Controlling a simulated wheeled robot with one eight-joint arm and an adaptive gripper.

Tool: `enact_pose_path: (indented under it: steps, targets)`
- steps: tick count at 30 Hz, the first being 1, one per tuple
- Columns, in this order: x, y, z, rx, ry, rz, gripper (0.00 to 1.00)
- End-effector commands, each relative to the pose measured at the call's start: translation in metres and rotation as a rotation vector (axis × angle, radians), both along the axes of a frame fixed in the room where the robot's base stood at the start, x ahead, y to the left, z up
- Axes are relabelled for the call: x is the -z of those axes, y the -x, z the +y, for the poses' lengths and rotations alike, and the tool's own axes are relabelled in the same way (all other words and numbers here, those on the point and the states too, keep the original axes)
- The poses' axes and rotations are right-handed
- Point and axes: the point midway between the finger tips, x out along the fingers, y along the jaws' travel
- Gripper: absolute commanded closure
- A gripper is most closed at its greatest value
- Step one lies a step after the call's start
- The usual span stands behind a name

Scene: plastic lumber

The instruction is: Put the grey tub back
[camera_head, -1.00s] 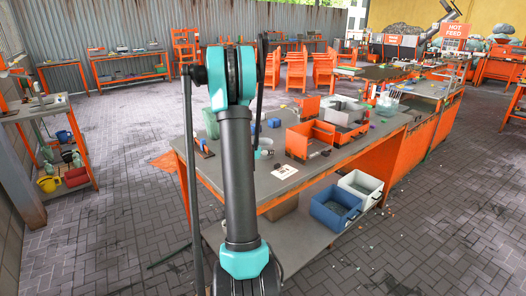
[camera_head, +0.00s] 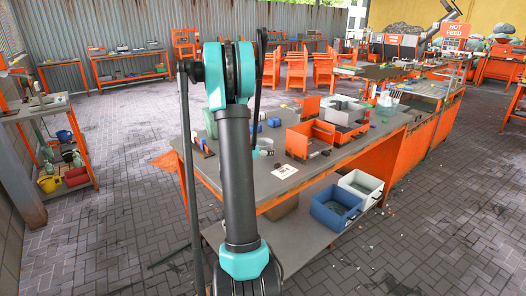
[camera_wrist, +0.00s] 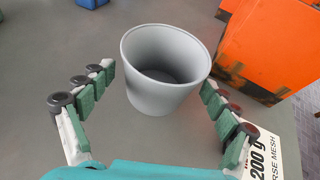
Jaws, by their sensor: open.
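The grey tub (camera_wrist: 165,95) stands upright on the grey tabletop, open end up and empty as far as I see, in the wrist view. My gripper (camera_wrist: 158,80) is open, with one green-padded finger on each side of the tub. The right finger's tip is very close to the tub wall; I cannot tell whether it touches. The left finger's tip shows a small gap. In the head view my arm hides most of this spot.
A printed card (camera_wrist: 262,152) lies right of my gripper, in front of an orange bin (camera_wrist: 275,45). A blue object (camera_wrist: 92,3) is at the far left. Blue and white crates (camera_head: 336,208) sit on the bench's lower shelf. Bare tabletop lies left of the tub.

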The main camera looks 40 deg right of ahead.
Motion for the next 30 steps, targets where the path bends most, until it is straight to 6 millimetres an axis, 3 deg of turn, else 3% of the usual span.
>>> enact_pose_path:
  steps: [6, 13, 19, 30]
  targets:
    - [-0.018, 0.019, 0.040, -0.003, 0.001, 0.002, 0.12]
    - [-0.032, 0.035, 0.070, -0.003, 0.000, 0.001, 0.12]
    - [-0.037, 0.041, 0.081, 0.000, -0.001, 0.000, 0.12]
    - [-0.038, 0.042, 0.082, 0.000, -0.001, 0.000, 0.12]
